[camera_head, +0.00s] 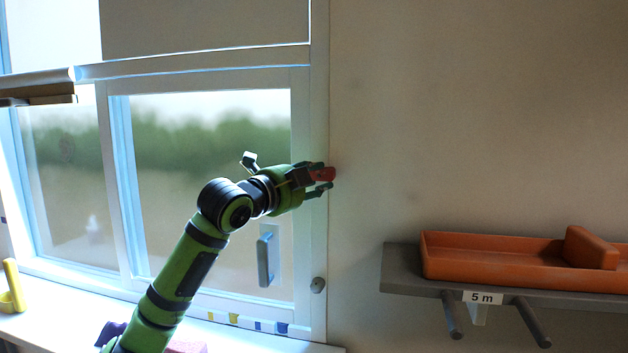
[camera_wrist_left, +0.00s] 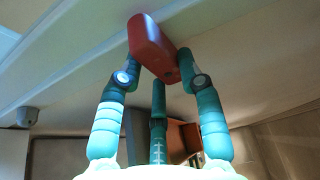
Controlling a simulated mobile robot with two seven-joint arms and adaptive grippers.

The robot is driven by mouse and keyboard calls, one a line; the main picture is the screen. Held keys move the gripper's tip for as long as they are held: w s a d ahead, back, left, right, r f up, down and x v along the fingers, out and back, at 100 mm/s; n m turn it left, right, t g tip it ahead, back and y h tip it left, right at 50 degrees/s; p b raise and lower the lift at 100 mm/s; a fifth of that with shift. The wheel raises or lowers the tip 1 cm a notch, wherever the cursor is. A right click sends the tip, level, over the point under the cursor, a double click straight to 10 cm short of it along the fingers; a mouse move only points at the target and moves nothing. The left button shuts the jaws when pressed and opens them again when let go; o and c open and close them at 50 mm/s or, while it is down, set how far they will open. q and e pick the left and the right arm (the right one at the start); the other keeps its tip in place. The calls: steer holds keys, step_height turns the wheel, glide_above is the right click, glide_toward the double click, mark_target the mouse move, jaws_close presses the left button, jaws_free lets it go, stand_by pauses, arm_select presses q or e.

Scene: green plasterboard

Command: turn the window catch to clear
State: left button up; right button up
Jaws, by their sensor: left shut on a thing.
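The red window catch (camera_head: 325,174) is on the right-hand upright of the window frame. My left gripper (camera_head: 317,181) reaches it from the left, shut on it. In the left wrist view the catch (camera_wrist_left: 151,42) is a red block lying at a slant, with the teal fingers of my left gripper (camera_wrist_left: 161,66) at its sides. The fingers hide part of the catch in the head view. My right gripper is in neither view.
A grey knob (camera_head: 317,285) sits low on the frame. At right, a grey shelf (camera_head: 402,268) marked "5 m" carries an orange tray (camera_head: 480,264). The wall between is bare.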

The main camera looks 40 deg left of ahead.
arm_select(q)
steer(key=n+b, duration=0.1)
steer(key=n+t+b, duration=0.1)
steer(key=n, duration=0.1)
steer(key=n+y+b, duration=0.1)
steer(key=n, duration=0.1)
steer(key=shift+w+d+f+t, duration=0.1)
steer(key=shift+d+f+t, duration=0.05)
steer(key=shift+f+t, duration=0.2)
steer(key=n+b, duration=0.1)
steer(key=n, duration=0.1)
steer(key=n+t+y, duration=0.1)
steer(key=n, duration=0.2)
steer(key=shift+w+d+y+b, duration=0.1)
steer(key=shift+d+y+b, duration=0.1)
steer(key=shift+y+b, duration=0.15)
steer(key=shift+n+y+b, duration=0.4)
steer(key=shift+n+y, duration=0.55)
steer(key=shift+n, duration=0.95)
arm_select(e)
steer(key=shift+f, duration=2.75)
arm_select(q)
steer(key=shift+r, duration=0.1)
steer(key=o, duration=1.2)
steer(key=shift+c, duration=0.2)
